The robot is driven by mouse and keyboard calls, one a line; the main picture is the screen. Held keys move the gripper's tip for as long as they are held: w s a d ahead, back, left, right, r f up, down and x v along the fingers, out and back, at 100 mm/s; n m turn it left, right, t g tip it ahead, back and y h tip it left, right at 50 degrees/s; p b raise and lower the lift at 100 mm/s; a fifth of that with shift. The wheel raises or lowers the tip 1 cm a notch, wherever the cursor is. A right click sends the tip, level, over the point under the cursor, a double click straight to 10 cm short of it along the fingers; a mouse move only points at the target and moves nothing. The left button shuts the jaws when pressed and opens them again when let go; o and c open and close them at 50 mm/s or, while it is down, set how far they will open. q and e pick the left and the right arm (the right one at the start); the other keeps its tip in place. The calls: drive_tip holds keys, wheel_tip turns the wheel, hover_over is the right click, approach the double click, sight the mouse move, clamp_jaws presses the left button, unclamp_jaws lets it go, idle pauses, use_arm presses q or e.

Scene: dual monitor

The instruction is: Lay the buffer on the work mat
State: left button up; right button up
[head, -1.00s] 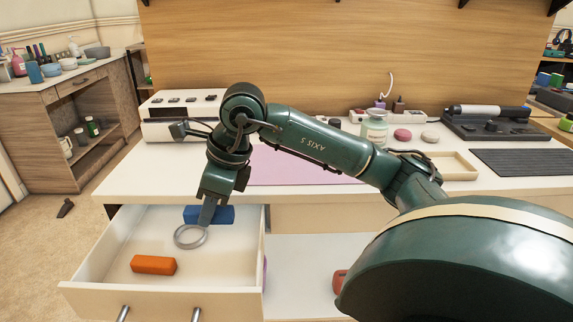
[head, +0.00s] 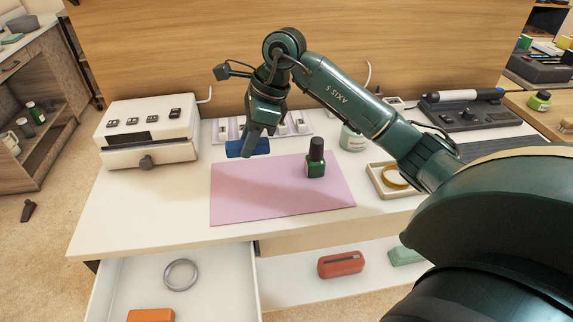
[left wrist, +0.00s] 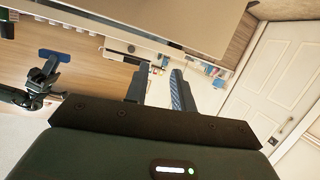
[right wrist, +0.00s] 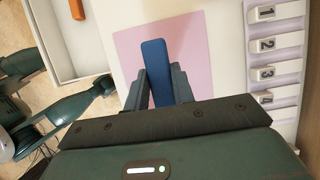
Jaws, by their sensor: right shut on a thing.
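The blue block (head: 240,148), which I take as the buffer, is held in my right gripper (head: 258,140) above the counter, just behind the back-left part of the pink work mat (head: 240,205). In the right wrist view the block (right wrist: 156,65) sits between the two fingers (right wrist: 158,88), with the mat (right wrist: 192,42) beyond it. A dark green bottle (head: 316,165) stands on the mat's right part. My left gripper (left wrist: 157,80) shows only in its own wrist view; its fingers are apart and empty.
Most of the mat is clear.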

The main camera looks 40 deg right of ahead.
hover_over(248, 187)
drive_tip(key=d, duration=0.1)
drive_tip(key=f, duration=0.7)
drive_tip(key=shift+s+b, duration=0.35)
drive_tip(key=shift+d+f, duration=0.1)
drive_tip(key=shift+f, duration=1.3)
drive_tip(key=shift+f+b, duration=0.2)
drive_tip(key=shift+b, duration=0.15)
drive_tip(key=o, duration=1)
drive_tip(key=shift+r, duration=0.1)
drive_tip(key=shift+c, duration=0.2)
